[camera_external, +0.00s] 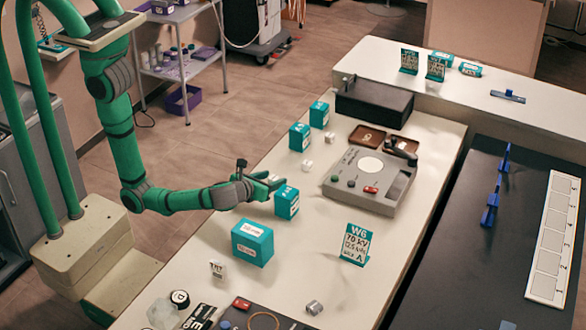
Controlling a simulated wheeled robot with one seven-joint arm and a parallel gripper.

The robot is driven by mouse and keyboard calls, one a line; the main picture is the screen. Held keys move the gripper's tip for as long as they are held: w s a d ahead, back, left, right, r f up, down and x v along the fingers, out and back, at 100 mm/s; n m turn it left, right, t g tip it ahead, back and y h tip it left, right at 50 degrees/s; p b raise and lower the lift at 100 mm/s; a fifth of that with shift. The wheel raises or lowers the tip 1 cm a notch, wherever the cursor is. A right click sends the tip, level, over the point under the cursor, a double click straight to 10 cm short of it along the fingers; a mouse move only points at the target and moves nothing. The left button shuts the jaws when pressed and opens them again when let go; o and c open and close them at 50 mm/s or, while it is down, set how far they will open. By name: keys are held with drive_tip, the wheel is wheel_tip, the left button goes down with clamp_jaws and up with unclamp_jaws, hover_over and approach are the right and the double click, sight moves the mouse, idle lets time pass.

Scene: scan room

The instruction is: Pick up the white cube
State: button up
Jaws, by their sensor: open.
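Two small white blocks that look like cubes stand on the white bench (190,250). Which one the task means I cannot tell. My gripper (276,181) is open, with nothing visible between its fingers. It hangs over the bench to the left of and nearer than both cubes. It is close above a small teal box (287,203); whether they touch is unclear.
Upright teal boxes (300,137) (319,114) stand beside the cubes. A larger teal box (252,243) and a teal sign (355,245) stand nearer. Brown trays (367,138) and a black box (373,103) are behind.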

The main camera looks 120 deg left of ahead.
drive_tip(key=shift+a+f, duration=0.2)
drive_tip(key=shift+a, duration=0.3)
drive_tip(key=c, duration=1.1)
drive_tip(key=shift+r, duration=0.1)
